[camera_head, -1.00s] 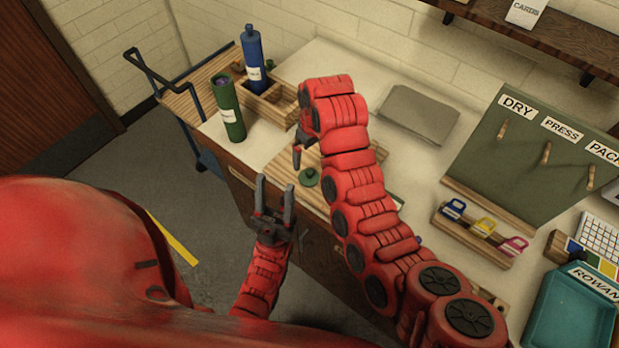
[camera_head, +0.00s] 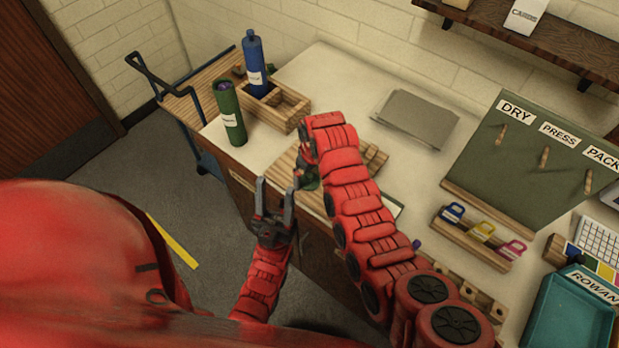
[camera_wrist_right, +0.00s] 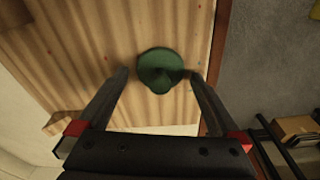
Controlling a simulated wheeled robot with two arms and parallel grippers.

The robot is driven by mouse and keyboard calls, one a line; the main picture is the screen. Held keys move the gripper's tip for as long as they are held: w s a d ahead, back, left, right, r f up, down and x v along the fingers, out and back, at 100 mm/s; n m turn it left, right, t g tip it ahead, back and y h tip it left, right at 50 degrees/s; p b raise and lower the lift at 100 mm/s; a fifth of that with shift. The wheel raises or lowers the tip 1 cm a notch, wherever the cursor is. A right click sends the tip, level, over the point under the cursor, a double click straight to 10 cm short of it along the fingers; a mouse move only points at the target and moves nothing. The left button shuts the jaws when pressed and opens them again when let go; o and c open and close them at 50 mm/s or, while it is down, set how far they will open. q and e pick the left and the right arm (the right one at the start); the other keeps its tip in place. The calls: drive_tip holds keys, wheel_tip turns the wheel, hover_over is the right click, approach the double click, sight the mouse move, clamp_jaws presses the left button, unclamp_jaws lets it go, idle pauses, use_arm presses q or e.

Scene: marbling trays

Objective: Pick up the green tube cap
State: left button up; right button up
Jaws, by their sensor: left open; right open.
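The green tube cap (camera_wrist_right: 160,68) lies on a slatted wooden board (camera_wrist_right: 100,40). In the head view the cap (camera_head: 312,181) is mostly hidden behind my right arm. My right gripper (camera_wrist_right: 157,76) is open above the board, with its two fingertips on either side of the cap; I cannot tell whether they touch it. My left gripper (camera_head: 275,188) is open and empty, pointing up in front of the table edge. A green tube (camera_head: 230,115) stands upright and open on the table at the left.
A blue bottle (camera_head: 254,65) stands in a wooden holder (camera_head: 290,104) behind the green tube. Grey sheets (camera_head: 415,118) lie at the back. A rack with coloured clips (camera_head: 472,242), a green board (camera_head: 540,160) and a teal tray (camera_head: 570,315) are at the right.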

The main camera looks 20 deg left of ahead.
drive_tip(key=shift+c, duration=0.2)
drive_tip(key=c, duration=1.2)
drive_tip(key=shift+r, duration=0.2)
